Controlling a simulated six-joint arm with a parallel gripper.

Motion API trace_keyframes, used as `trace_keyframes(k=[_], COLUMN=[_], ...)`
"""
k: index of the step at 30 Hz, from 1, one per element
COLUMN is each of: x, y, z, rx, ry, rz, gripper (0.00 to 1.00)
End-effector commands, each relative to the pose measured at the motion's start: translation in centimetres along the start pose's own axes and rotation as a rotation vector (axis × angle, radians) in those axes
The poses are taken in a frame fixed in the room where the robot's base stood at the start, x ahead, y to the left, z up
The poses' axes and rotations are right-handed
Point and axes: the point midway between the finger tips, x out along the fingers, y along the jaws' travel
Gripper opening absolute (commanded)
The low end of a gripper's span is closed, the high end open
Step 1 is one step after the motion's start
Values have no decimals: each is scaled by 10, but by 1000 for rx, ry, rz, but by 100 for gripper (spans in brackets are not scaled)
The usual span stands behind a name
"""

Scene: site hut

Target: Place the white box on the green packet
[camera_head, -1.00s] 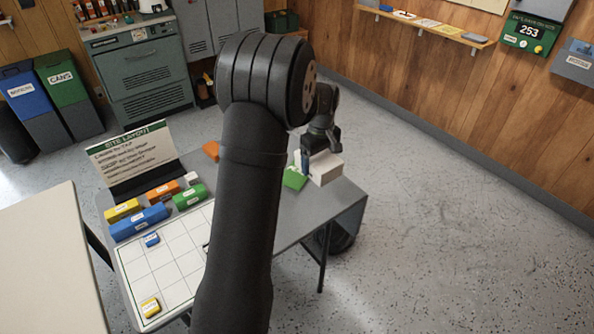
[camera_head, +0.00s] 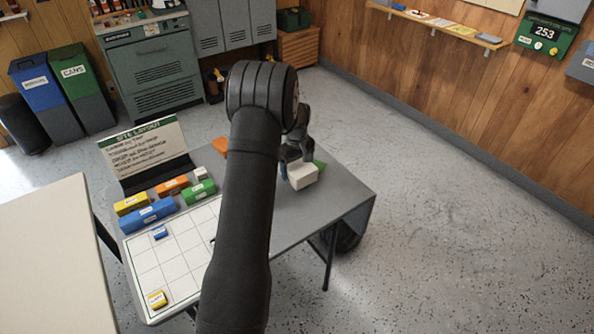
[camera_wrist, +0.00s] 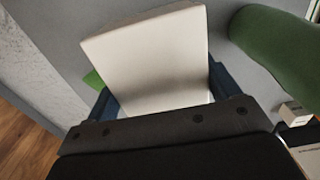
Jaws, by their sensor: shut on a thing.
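My gripper (camera_wrist: 160,100) is shut on the white box (camera_head: 303,176), with a blue finger on either side of it in the wrist view (camera_wrist: 150,60). In the head view the box is near the table's right end, in front of the green packet (camera_head: 319,165). Only a small part of the packet shows, at the box's far right edge. A green sliver (camera_wrist: 93,80) at the box's left in the wrist view looks like the packet. The box hides most of it. I cannot tell whether the box touches the packet or hangs above it.
A white grid sheet (camera_head: 150,262) lies on the grey table (camera_head: 330,200), with blue, yellow, orange and green blocks behind it. A sign (camera_head: 150,146) stands at the back left. A large green thing (camera_wrist: 280,45) is close at the right in the wrist view.

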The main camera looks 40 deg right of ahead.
Motion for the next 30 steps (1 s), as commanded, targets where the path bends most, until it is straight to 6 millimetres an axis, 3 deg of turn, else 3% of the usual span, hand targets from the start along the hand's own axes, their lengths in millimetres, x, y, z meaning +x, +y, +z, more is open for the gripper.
trace_keyframes(k=[3,14,15,17,25,30], x=[15,19,19,19,17,-4], y=[0,0,0,0,0,1], z=[0,0,0,0,0,0], rx=[0,0,0,0,0,0], ry=[-1,0,0,0,0,3], rz=[-1,0,0,0,0,3], gripper=[50,50,87,99,100,100])
